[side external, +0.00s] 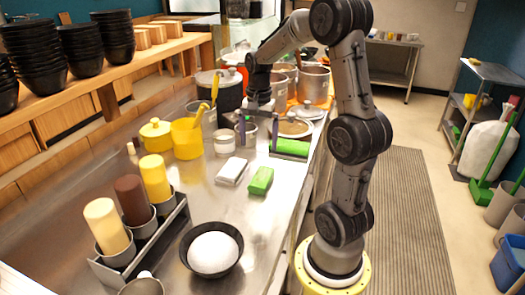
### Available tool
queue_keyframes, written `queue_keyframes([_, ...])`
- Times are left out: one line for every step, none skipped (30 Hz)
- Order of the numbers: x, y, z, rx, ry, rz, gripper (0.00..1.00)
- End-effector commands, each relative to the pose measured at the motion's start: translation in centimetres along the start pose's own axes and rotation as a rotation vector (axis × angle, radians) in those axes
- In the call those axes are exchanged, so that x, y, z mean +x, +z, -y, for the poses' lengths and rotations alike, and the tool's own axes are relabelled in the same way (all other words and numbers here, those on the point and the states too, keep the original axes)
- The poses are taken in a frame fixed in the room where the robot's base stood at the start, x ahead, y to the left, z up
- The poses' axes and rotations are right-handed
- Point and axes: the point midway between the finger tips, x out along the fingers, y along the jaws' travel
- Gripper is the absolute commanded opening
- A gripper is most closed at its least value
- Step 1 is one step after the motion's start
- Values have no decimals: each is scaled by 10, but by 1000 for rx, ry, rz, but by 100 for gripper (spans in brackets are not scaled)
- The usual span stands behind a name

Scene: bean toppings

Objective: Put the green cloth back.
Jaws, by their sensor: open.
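A green folded cloth (261,180) lies on the steel counter, right of a white folded cloth (231,171). A second green item (291,147), which looks like another folded cloth, lies in a dark shallow tray (288,157) farther back at the counter's right edge. My gripper (258,138) is open, pointing down behind the green and white cloths and left of the tray. A small grey container shows behind or between its fingers. I cannot tell its exact height over the counter, but nothing is visibly gripped.
A black bowl with white contents (211,252) and a bottle rack (150,240) stand in front.

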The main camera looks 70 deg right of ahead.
Motion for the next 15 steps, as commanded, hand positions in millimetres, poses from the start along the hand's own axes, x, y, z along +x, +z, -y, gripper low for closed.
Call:
queue_keyframes([-11,16,4,-73,-21,-19,100])
queue_keyframes([-18,27,5,-126,-33,-31,100])
queue_keyframes([-27,44,6,-211,-54,-51,100])
queue_keyframes([-34,58,7,-283,-71,-67,100])
queue_keyframes([-41,73,6,-361,-89,-84,100])
queue_keyframes([-51,94,3,-468,-115,-109,100])
queue_keyframes([-56,109,0,-550,-133,-127,100])
queue_keyframes([-61,124,-4,-630,-152,-146,100])
queue_keyframes([-66,142,-10,-737,-177,-170,100])
queue_keyframes([-70,155,-16,-814,-197,-190,100])
queue_keyframes([-72,167,-22,-890,-215,-209,100])
queue_keyframes([-75,181,-30,-987,-240,-234,100])
queue_keyframes([-76,190,-37,-1055,-258,-252,100])
queue_keyframes([-76,199,-43,-1119,-274,-269,100])
queue_keyframes([-77,208,-51,-1196,-295,-291,100])
